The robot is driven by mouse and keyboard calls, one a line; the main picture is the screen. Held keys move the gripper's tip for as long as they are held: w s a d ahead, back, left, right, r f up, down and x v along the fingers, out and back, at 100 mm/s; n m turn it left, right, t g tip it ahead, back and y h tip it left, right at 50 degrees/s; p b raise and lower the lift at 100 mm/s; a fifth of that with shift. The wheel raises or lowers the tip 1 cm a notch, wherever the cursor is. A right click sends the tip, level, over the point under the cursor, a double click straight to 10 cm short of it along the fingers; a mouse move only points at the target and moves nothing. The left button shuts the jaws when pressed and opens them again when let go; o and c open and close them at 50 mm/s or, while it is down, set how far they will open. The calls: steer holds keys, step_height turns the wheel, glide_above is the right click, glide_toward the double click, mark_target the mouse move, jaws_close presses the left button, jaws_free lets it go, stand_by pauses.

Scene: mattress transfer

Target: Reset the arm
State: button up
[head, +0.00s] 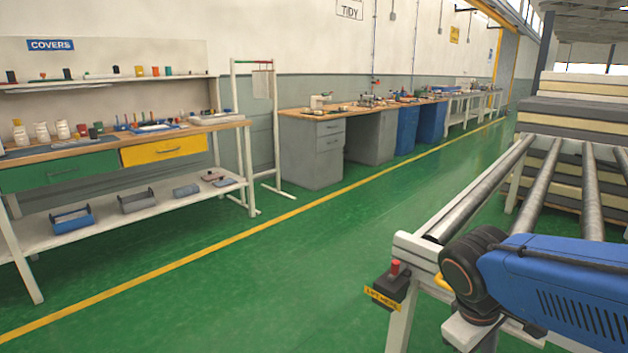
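My blue and black arm reaches in from the lower right of the head view, in front of a roller conveyor (412,244) with a white frame and grey metal rollers. The arm's black joint overlaps the near end of the conveyor. My gripper is not in view, so I cannot see whether it holds anything. Stacked mattresses (575,112), grey and cream, stand behind the rollers at the right.
A red-button box (390,283) with a yellow label sits on the conveyor's near corner. A workbench (225,124) with green and yellow drawers stands left. Grey cabinets (312,155) line the wall. The green floor (270,270) between is clear.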

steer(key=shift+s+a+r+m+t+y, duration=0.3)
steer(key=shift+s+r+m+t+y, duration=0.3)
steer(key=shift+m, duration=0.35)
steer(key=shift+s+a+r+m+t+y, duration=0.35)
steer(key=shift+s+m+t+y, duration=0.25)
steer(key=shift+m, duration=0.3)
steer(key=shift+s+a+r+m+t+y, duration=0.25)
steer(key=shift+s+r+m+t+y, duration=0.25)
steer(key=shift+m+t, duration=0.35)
